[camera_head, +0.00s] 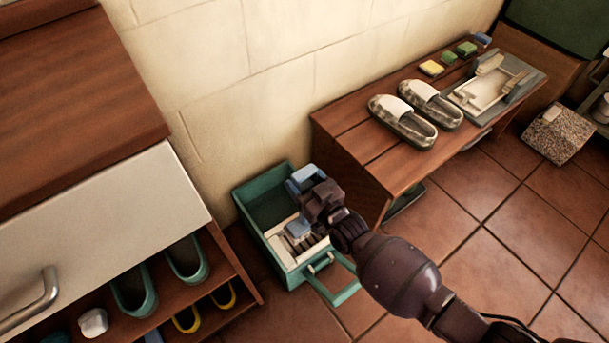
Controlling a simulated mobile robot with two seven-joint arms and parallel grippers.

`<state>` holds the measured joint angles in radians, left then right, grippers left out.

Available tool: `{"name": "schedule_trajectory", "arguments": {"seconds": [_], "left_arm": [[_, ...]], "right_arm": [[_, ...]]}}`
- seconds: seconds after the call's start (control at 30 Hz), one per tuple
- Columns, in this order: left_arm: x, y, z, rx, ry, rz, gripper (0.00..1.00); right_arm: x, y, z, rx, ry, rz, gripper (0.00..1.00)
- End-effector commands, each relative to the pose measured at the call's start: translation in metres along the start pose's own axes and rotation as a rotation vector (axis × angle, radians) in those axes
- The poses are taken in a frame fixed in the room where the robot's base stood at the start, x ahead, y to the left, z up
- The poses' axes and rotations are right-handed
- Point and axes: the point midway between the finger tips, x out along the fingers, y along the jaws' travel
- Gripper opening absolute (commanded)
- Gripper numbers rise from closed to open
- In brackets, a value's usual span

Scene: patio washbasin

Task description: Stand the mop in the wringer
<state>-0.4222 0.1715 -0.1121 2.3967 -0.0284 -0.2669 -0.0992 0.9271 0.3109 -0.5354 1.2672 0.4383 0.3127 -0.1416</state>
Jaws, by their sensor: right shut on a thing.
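A green bucket (252,222) stands on the floor against the wall, with a white slatted wringer (284,244) in its front part. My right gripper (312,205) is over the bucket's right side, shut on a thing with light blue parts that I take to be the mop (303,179). Blue shows on both the far and near side of the gripper. The gripper hides the middle of the mop and part of the wringer. I cannot tell whether the mop touches the wringer. My left gripper is not in view.
A wooden bench (362,150) at the right holds a pair of slippers (405,122), a grey tray (505,85) and several sponges (432,68). A shoe cabinet (110,230) stands close at the left. The bucket's green handle (336,292) sticks out in front.

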Motion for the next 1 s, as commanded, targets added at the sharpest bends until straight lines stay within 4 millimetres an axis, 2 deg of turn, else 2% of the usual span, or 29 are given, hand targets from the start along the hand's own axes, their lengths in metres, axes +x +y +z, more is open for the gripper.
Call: {"name": "schedule_trajectory", "arguments": {"seconds": [0.73,1.0], "left_arm": [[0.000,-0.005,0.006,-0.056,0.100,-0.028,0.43],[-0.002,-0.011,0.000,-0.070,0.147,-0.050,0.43]], "right_arm": [[-0.002,-0.001,0.050,0.004,0.000,0.001,0.32],[-0.002,0.000,0.065,0.002,0.001,0.000,0.32]]}}
